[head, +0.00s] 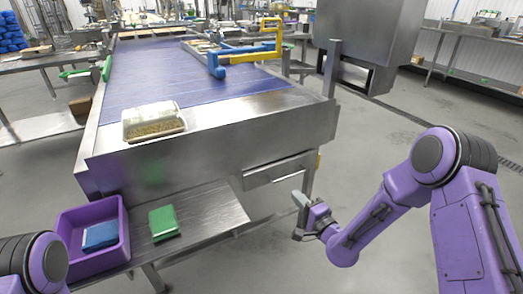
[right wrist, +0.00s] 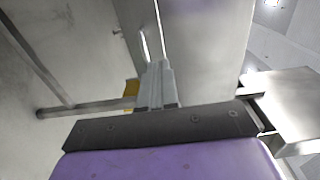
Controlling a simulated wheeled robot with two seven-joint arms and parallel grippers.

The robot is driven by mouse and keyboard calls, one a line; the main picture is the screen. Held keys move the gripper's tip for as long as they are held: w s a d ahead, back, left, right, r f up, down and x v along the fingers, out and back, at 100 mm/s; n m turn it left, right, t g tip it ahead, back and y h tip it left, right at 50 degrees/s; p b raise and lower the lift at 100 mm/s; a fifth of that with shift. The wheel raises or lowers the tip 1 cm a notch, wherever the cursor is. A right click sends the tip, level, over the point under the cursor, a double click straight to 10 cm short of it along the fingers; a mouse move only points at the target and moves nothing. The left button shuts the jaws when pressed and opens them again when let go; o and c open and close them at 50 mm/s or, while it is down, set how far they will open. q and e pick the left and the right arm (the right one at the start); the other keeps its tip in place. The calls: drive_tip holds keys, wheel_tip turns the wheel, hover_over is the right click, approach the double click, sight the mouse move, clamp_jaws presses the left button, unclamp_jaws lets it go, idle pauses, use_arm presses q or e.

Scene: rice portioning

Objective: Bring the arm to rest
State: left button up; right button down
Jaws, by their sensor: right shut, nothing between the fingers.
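My right arm comes in from the right in the head view. Its gripper (head: 300,214) hangs in front of the conveyor frame, to the right of the lower metal shelf, over open floor. It is shut and empty. In the right wrist view the closed fingers (right wrist: 156,85) point at grey metal parts, with nothing held. Only a purple joint of my left arm shows at the lower left of the head view. My left gripper is out of the picture.
A tray of grain (head: 153,123) sits on the near end of the blue conveyor (head: 150,75). A purple bin (head: 122,220) with a blue packet (head: 100,235) stands on the lower shelf (head: 212,212), beside a green packet (head: 163,222). Floor right of the conveyor is clear.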

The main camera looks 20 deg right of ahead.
drive_tip(key=s+d+f+n+g+h+p, duration=0.2)
drive_tip(key=s+f+n+g+h+p, duration=0.3)
drive_tip(key=s+f, duration=0.55)
drive_tip(key=s+d+f+n+g+h+p, duration=0.1)
drive_tip(key=s+n+g+p, duration=0.3)
drive_tip(key=s, duration=2.1)
drive_tip(key=f+g+h+p, duration=0.1)
drive_tip(key=g, duration=0.4)
drive_tip(key=shift+s+d+p, duration=0.2)
drive_tip(key=shift+d+p, duration=0.1)
